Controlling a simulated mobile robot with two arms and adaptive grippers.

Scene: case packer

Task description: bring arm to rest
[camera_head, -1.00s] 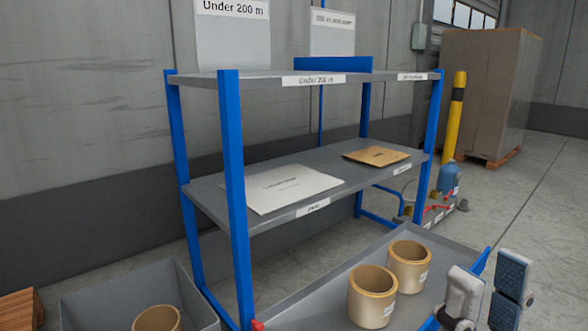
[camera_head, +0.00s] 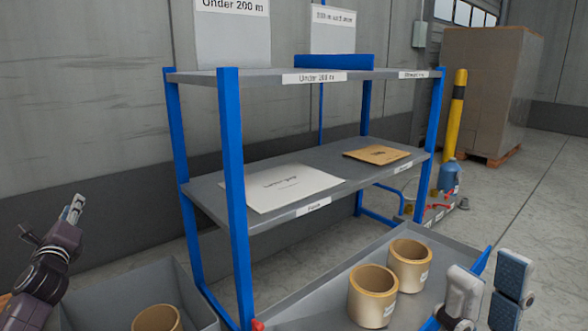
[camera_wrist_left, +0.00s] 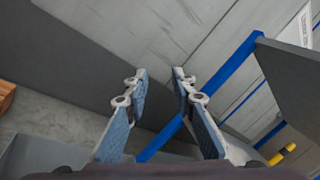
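My left gripper (camera_head: 74,208) is raised at the left edge of the head view, in front of the grey wall and above the left grey bin (camera_head: 95,303). In the left wrist view its two blue-padded fingers (camera_wrist_left: 160,76) are apart with nothing between them. My right gripper (camera_head: 489,276) is at the lower right of the head view, over the right side of the grey tray (camera_head: 300,303). Its fingers are spread and nothing shows between them.
A blue-post shelf (camera_head: 232,190) stands in the middle, with a white sheet (camera_head: 285,187) and a brown envelope (camera_head: 377,154) on its middle level. Two tan rolls (camera_head: 372,298) stand in the tray, and another (camera_head: 157,318) in the left bin. A yellow post (camera_head: 455,115) stands behind.

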